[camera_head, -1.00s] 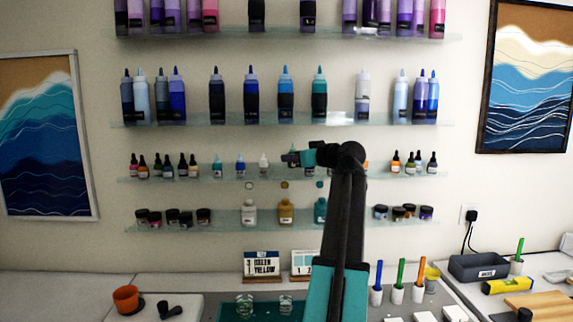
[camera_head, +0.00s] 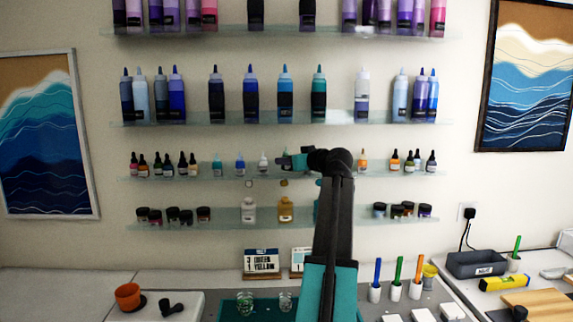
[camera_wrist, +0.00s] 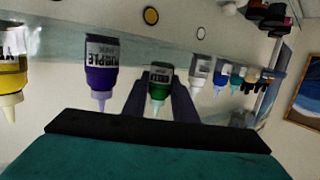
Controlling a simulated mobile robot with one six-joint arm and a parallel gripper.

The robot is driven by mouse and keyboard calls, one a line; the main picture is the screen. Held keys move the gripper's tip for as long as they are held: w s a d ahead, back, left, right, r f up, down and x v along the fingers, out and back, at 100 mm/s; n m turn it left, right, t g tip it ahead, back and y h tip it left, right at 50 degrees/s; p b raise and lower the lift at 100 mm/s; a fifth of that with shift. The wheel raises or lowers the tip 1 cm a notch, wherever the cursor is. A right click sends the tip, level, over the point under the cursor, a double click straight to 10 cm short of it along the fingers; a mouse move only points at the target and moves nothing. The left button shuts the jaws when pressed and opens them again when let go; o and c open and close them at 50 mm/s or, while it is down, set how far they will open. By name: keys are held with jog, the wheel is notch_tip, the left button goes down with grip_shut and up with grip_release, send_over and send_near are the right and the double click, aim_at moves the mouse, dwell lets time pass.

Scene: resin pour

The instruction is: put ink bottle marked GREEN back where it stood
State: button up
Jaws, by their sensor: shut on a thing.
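The green ink bottle (camera_wrist: 160,82) shows in the wrist view, cap pointing down because that view is upside down. My gripper (camera_wrist: 162,98) is shut on it, one dark finger on each side. In the head view my gripper (camera_head: 287,161) is at the small-bottle shelf (camera_head: 225,175), just right of a white-labelled small bottle (camera_head: 263,160). In the wrist view the held bottle is between a purple bottle (camera_wrist: 101,72) and a white bottle (camera_wrist: 200,72). I cannot tell whether its base touches the glass.
A yellow bottle (camera_wrist: 12,75) stands beyond the purple one in the wrist view. An orange bottle (camera_head: 363,162) is right of my arm. Large jars, such as a mustard one (camera_head: 285,210), stand on the shelf below. Tall bottles line the shelf above.

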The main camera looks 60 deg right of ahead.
jog(key=shift+f, duration=0.75)
jog(key=shift+f, duration=0.2)
jog(key=o, duration=1)
jog(key=shift+r, duration=0.1)
jog(key=shift+r, duration=0.15)
jog(key=shift+b+v, duration=1.65)
jog(key=shift+v, duration=4.35)
